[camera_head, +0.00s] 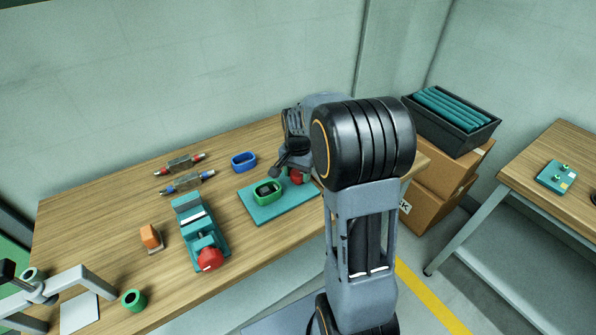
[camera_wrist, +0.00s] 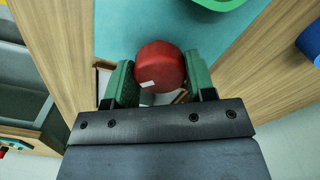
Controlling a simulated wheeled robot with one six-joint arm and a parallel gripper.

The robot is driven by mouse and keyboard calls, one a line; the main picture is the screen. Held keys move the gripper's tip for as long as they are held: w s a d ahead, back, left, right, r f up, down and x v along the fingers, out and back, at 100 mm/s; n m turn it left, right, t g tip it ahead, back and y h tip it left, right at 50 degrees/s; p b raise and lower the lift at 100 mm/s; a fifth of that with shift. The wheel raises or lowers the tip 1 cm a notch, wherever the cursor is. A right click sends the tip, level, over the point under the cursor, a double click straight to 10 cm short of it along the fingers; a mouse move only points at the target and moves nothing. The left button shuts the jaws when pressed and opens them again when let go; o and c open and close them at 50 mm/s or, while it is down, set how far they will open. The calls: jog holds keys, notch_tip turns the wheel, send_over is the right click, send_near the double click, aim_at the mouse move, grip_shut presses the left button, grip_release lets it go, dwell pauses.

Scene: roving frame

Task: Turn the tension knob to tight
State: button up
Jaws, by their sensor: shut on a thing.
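A round red knob (camera_wrist: 160,58) sits at the edge of a teal board in the wrist view. A short white mark shows on the knob's lower left face. My gripper (camera_wrist: 159,80) is shut on this knob, with one green finger on its left side and one on its right. In the head view the red knob (camera_head: 297,177) shows beside my arm at the right end of the teal board (camera_head: 266,211). My arm hides part of it there. No tight or loose marking is readable.
A green ring-shaped part (camera_head: 268,194) lies on the board. A teal vise-like device (camera_head: 190,215) with another red knob (camera_head: 209,259) stands left of it. A blue ring (camera_head: 244,161), an orange block (camera_head: 151,237) and a green cylinder (camera_head: 134,300) are on the wooden table.

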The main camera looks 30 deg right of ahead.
aim_at(298, 172)
jog(key=m, duration=0.4)
jog(key=shift+m, duration=1.8)
jog(key=shift+m+p, duration=0.3)
jog(key=o, duration=0.9)
jog(key=shift+o, duration=0.2)
notch_tip(298, 172, up, 14)
jog(key=shift+f, duration=0.1)
